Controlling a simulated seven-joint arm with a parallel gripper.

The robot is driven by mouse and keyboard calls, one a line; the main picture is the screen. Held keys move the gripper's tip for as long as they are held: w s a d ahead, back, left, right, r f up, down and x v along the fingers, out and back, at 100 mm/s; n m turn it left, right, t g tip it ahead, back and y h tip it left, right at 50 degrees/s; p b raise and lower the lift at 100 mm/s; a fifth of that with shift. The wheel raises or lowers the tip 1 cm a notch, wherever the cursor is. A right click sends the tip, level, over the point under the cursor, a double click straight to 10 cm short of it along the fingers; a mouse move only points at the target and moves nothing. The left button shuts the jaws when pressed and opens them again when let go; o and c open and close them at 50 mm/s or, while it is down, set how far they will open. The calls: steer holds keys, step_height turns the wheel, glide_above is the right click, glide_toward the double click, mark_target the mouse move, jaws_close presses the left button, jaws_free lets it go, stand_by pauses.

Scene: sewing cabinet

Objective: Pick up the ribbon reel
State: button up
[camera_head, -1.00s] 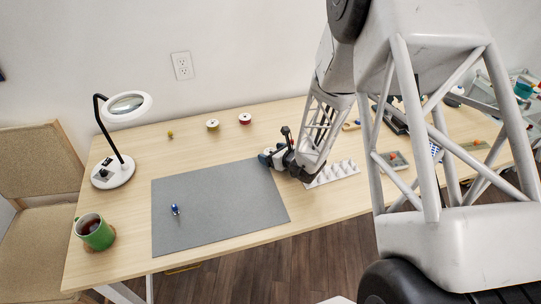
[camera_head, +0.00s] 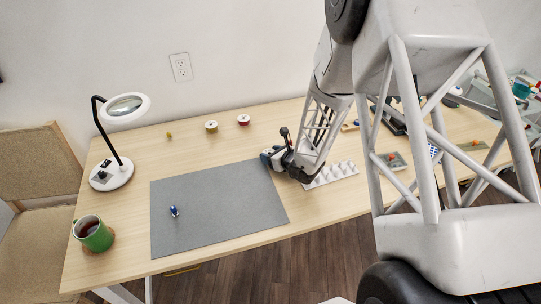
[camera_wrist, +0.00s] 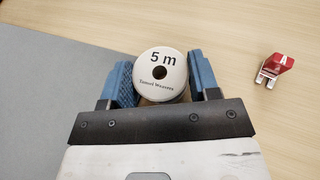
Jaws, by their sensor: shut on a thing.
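The ribbon reel (camera_wrist: 160,73) is a white round disc with a dark centre hole, printed "5 m". It sits between the blue fingers of my gripper (camera_wrist: 161,80) in the wrist view, with its flat face toward the camera. The gripper is shut on it. In the head view my gripper (camera_head: 268,157) is low at the back right corner of the grey mat (camera_head: 215,195). I cannot make out the reel there, and whether it touches the table is not clear.
A small red piece with metal prongs (camera_wrist: 273,69) lies right of the reel. Two spools, one yellowish (camera_head: 211,126) and one red (camera_head: 243,120), stand behind. A white ridged tray (camera_head: 331,174) is close right of my gripper. A magnifier lamp (camera_head: 112,172) and green mug (camera_head: 93,233) are at left.

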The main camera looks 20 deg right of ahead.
steer(key=shift+r, duration=0.8)
step_height(320, 180, up, 2)
steer(key=s, duration=0.5)
steer(key=s+a, duration=0.1)
steer(key=s, duration=0.4)
steer(key=s+r, duration=0.1)
steer(key=s, duration=0.5)
steer(key=shift+a+r, duration=0.1)
steer(key=shift+a, duration=0.05)
steer(key=shift+w, duration=0.1)
steer(key=shift+n+g+y, duration=0.5)
steer(key=shift+n+y, duration=0.4)
steer(key=w+d, duration=0.1)
steer(key=w, duration=0.3)
steer(key=w+d, duration=0.1)
steer(key=w, duration=0.3)
steer(key=w+d+r, duration=0.1)
steer(key=w, duration=0.3)
steer(key=shift+w+d, duration=0.2)
steer(key=shift+d, duration=0.15)
steer(key=w+d, duration=0.1)
steer(key=w, duration=0.3)
steer(key=w+d+n+g, duration=0.1)
steer(key=w+d, duration=0.1)
steer(key=w, duration=0.2)
steer(key=w+d+n+y, duration=0.1)
steer(key=w+d, duration=0.1)
steer(key=w, duration=0.2)
steer(key=shift+f+g, duration=0.3)
steer(key=shift+f, duration=0.1)
